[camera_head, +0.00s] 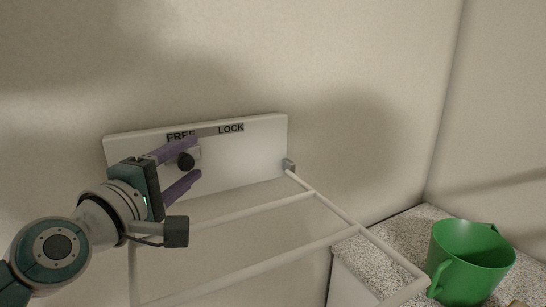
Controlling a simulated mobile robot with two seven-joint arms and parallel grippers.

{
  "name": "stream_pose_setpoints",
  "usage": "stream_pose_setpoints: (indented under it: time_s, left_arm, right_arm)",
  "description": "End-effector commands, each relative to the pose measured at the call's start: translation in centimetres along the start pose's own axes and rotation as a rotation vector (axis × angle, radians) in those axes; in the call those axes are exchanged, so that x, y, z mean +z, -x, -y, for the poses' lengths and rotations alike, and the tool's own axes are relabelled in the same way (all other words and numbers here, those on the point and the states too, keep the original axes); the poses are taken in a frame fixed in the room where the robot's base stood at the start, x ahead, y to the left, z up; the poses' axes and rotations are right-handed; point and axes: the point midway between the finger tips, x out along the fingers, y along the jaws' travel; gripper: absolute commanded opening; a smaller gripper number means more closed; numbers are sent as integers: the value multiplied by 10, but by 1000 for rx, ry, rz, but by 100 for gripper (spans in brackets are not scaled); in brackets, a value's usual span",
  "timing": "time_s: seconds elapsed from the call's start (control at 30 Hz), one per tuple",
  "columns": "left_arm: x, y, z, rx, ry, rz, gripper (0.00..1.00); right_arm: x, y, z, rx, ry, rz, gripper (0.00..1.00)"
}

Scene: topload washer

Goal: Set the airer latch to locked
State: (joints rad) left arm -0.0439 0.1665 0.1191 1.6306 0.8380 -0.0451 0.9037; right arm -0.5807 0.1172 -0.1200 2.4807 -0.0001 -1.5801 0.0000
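The airer's white wall plate (262,150) is fixed to the wall and carries the printed words FREE at left and LOCK at right. I cannot tell whether a finger touches the knob. The airer's white rack (285,258) extends forward from the plate. My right gripper is not in view.
A green mug-like container (468,262) stands on a speckled countertop (395,235) at the lower right, close to the rack's right bar. The wall above the plate is bare. The plate's right half is clear.

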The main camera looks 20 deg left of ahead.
Motion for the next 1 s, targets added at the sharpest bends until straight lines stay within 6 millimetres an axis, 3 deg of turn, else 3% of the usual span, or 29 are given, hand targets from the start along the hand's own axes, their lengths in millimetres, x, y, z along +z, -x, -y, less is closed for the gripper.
stream_pose_setpoints:
  time_s: [0.07,0.5,1.0]
  left_arm:
    - [0,0,0,0,0,0,49]
    - [0,0,0,0,0,0,0]
    - [0,0,0,0,0,0,0]
  right_arm:
    - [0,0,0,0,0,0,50]
    - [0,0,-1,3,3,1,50]
    - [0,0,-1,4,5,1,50]
